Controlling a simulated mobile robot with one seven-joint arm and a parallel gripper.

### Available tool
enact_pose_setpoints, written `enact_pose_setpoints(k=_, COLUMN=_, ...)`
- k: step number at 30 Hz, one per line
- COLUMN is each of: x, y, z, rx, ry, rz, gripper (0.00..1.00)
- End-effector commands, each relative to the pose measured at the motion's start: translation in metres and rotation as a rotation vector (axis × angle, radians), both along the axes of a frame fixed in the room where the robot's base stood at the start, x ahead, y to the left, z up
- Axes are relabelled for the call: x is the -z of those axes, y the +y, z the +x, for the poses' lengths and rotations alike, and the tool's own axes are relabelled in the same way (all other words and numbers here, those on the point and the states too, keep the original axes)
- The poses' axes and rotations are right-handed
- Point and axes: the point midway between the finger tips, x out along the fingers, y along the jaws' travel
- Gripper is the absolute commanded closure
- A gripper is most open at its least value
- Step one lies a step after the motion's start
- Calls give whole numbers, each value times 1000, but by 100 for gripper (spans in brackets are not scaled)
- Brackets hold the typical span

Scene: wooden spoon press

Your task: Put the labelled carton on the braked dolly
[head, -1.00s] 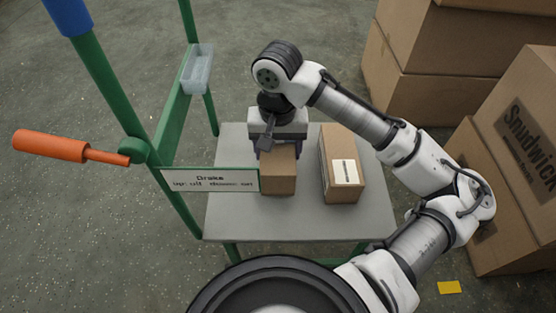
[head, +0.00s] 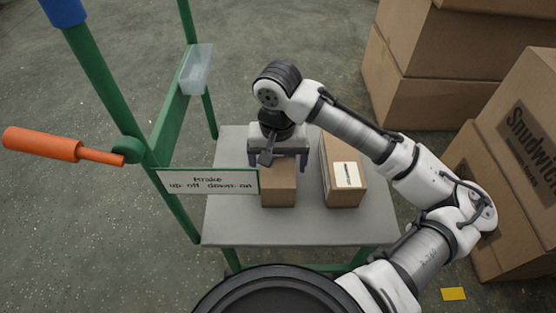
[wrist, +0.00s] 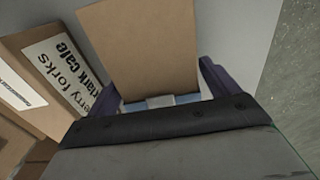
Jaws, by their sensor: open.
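A brown carton (head: 278,187) with no label that I can see stands on the grey deck (head: 300,230) of the green-framed dolly. My gripper (head: 278,160) is open above it, its purple fingers at either side of its top. In the wrist view the plain carton (wrist: 145,45) lies between the spread fingers (wrist: 158,88). A second carton (head: 343,197) with a white label stands to its right, apart from it, and also shows at left in the wrist view (wrist: 28,50). The orange brake handle (head: 42,143) points left, nearly level.
A brake sign (head: 208,181) reads up off, down on. A clear tray (head: 196,69) hangs on the green frame (head: 172,115). The front of the deck is clear.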

Motion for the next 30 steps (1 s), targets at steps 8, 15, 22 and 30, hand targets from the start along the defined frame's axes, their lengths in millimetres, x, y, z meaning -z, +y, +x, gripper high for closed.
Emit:
enact_pose_setpoints(k=8, x=-29, y=0, z=0, rx=-1, ry=-1, rz=1, gripper=13)
enact_pose_setpoints(k=15, x=-83, y=1, z=1, rx=0, ry=-1, rz=1, gripper=13)
enact_pose_setpoints(k=22, x=-116, y=0, z=0, rx=0, ry=0, rz=-2, gripper=13)
enact_pose_setpoints(k=30, x=-123, y=1, z=0, rx=-1, ry=1, rz=0, gripper=13)
